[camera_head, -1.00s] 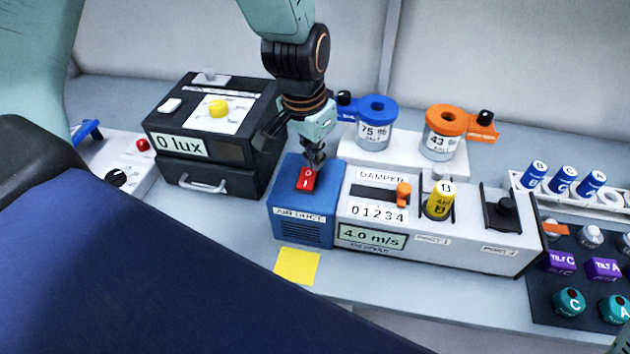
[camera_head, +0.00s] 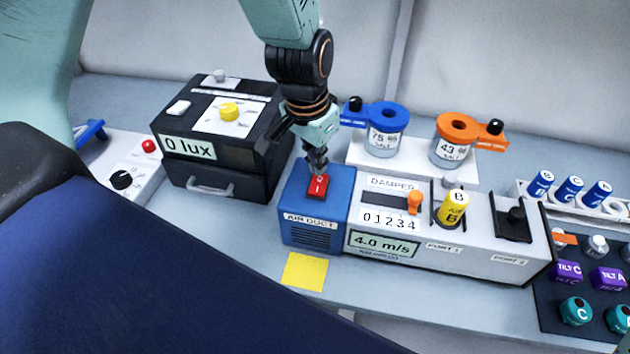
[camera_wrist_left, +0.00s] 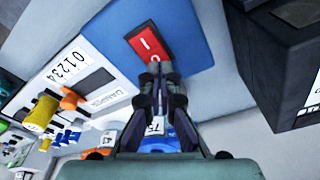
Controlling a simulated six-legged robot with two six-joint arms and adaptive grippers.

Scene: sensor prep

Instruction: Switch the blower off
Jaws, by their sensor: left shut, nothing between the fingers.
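The blower is a blue box (camera_head: 296,215) labelled AIR DUCT, with a red rocker switch (camera_head: 318,188) on its top. The white duct beside it has a display (camera_head: 384,245) reading 4.0 m/s. My left gripper (camera_head: 318,172) is shut and empty, pointing down with its fingertips at the far end of the switch. In the left wrist view the closed fingertips (camera_wrist_left: 160,68) are at the end of the red switch (camera_wrist_left: 148,42) marked with a circle, partly covering it. The line mark on the switch is visible. My right gripper is not in view.
A black box (camera_head: 236,175) reading 0 lux stands left of the blower. The duct carries an orange damper slider (camera_head: 414,202) and a yellow sensor B (camera_head: 453,207). Blue (camera_head: 385,140) and orange (camera_head: 456,150) salt jars stand behind. A yellow note (camera_head: 305,271) lies in front.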

